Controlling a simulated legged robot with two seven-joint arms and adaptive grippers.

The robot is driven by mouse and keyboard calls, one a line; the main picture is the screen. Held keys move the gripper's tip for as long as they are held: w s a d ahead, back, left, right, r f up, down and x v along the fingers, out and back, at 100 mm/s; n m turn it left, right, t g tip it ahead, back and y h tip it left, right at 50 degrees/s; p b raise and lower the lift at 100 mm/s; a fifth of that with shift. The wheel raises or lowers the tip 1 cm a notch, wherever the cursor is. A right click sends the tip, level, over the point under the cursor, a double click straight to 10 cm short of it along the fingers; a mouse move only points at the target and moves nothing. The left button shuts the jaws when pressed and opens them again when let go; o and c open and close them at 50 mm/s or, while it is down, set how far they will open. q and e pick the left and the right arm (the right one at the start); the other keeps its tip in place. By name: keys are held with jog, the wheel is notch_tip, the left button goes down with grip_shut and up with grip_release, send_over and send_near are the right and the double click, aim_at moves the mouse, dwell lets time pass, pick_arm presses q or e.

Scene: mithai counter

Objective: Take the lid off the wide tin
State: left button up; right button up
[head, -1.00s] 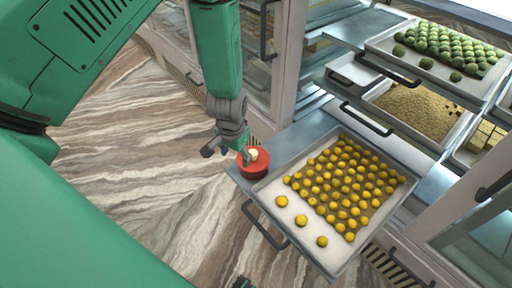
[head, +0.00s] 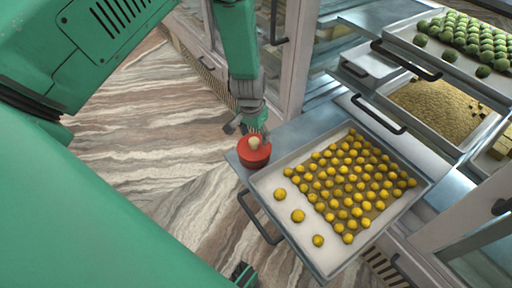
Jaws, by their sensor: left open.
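The wide tin (head: 256,160) is round and red with a red lid and a pale knob (head: 254,143) on top. It stands at the left corner of the metal counter shelf, beside the tray of yellow sweets. My left gripper (head: 248,129) is open, just above and behind the knob in the picture. Its fingers point down, and nothing is held. Whether a finger touches the knob cannot be told. A small dark and green part at the bottom edge (head: 243,275) looks like my right gripper; its jaws are not clear.
A tray (head: 275,228) of yellow round sweets with a dark handle (head: 259,220) lies right of the tin. Further trays with green sweets (head: 466,38) and tan crumbly sweets (head: 438,108) stand at right. The marbled floor (head: 150,120) at left is clear.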

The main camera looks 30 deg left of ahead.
aim_at(254, 140)
pick_arm(q)
jog(key=f, duration=0.1)
jog(key=a+f+b, duration=0.1)
jog(key=f, duration=0.1)
jog(key=w+f+b, duration=0.1)
jog(key=f, duration=0.1)
jog(key=shift+a+f, duration=0.1)
jog(key=shift+a, duration=0.1)
jog(key=shift+f, duration=0.1)
jog(key=shift+d+r, duration=0.1)
jog(key=shift+r, duration=0.1)
jog(key=shift+c, duration=0.4)
jog(key=shift+d+r, duration=0.1)
jog(key=shift+d, duration=0.2)
grip_shut()
pick_arm(e)
notch_tip(254, 140, down, 2)
jog(key=shift+a+f, duration=0.1)
pick_arm(q)
jog(key=shift+a, duration=0.15)
pick_arm(e)
jog(key=shift+a, duration=0.1)
